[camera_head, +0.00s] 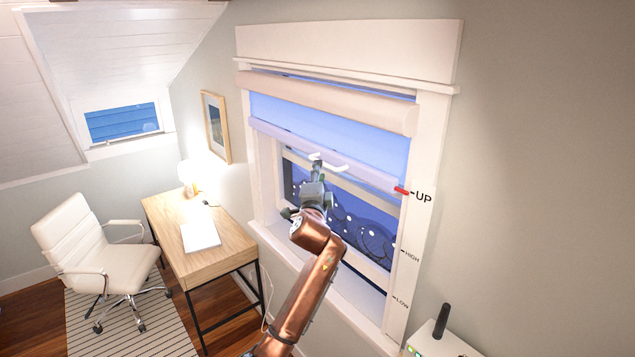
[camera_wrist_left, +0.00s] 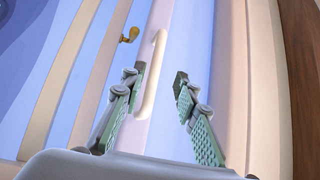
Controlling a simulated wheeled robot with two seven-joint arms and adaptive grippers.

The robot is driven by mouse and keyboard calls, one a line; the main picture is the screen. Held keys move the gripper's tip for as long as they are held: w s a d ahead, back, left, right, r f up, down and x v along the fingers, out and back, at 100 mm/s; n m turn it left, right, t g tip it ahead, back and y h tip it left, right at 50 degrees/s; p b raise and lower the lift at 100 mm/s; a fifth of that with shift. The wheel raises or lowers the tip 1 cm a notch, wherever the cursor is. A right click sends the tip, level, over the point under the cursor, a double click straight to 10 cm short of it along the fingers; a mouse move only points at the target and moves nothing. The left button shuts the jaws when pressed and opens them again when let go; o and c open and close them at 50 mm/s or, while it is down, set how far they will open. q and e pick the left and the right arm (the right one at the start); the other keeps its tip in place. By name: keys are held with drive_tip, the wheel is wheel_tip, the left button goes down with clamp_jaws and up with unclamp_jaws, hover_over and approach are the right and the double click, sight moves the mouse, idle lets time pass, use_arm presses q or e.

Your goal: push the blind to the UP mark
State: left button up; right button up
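The pale blue roller blind (camera_head: 325,112) hangs partway down the window. Its bottom rail (camera_head: 275,130) ends at the right in a red pointer (camera_head: 402,190), level with the UP mark (camera_head: 423,197). A white handle (camera_head: 337,168) sits on the rail; it also shows in the left wrist view (camera_wrist_left: 153,75). My left gripper (camera_head: 315,172) is up at the handle. In the left wrist view its fingers (camera_wrist_left: 160,85) are apart, with the handle between them, closer to the left finger. I cannot tell whether it touches. My right gripper is out of view.
HIGH (camera_head: 412,257) and LOW (camera_head: 402,302) marks sit lower on the window frame. A white box with a black antenna (camera_head: 441,322) is at bottom right. A wooden desk (camera_head: 222,235) and a white chair (camera_head: 90,245) stand left. A brass-coloured catch (camera_wrist_left: 129,36) shows near the handle.

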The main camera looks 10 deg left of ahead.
use_arm(q)
drive_tip(key=s, duration=0.4)
drive_tip(key=shift+s+d+f, duration=0.25)
